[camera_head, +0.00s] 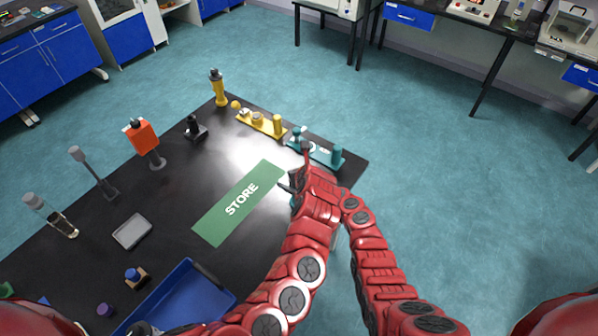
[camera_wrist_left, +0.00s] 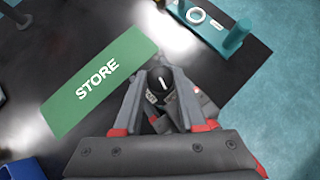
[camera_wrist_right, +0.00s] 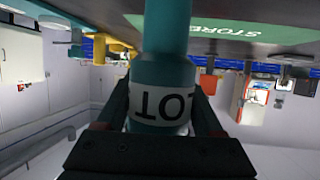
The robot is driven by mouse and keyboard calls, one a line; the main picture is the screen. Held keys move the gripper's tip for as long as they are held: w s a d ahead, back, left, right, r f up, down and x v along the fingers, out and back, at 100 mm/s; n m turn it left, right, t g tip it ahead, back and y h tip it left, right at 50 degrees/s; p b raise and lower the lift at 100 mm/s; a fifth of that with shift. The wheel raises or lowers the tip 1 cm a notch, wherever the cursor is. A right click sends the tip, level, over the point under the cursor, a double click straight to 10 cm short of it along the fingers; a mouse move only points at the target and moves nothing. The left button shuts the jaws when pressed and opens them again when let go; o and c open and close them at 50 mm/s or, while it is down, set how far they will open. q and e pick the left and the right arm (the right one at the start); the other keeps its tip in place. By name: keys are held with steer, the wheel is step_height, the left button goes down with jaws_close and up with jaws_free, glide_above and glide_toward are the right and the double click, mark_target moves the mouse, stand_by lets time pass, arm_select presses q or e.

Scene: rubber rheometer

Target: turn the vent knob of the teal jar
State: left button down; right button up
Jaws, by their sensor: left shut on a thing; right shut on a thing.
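The teal jar (camera_wrist_right: 163,76) with a white label reading partly "LOT" fills the middle of the right wrist view. My right gripper (camera_wrist_right: 164,104) is shut on it, one finger on each side. The vent knob (camera_wrist_left: 160,82), dark with a white line, shows from above in the left wrist view. My left gripper (camera_wrist_left: 158,90) is shut on the knob, its fingers on either side.
A teal rack (camera_head: 325,155) stands just beyond the grippers near the table's far right edge, with a yellow rack (camera_head: 262,125) beside it. An orange-topped stand (camera_head: 143,137), a grey tray (camera_head: 132,231) and a blue bin (camera_head: 222,296) lie to the left. The mat is bare.

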arm_select(q)
steer(key=shift+m+h, duration=0.5)
steer(key=shift+m, duration=0.1)
steer(key=shift+c, duration=2.3)
jaws_free()
steer(key=v, duration=1.2)
steer(key=shift+s+f, duration=0.1)
steer(key=shift+f, duration=0.05)
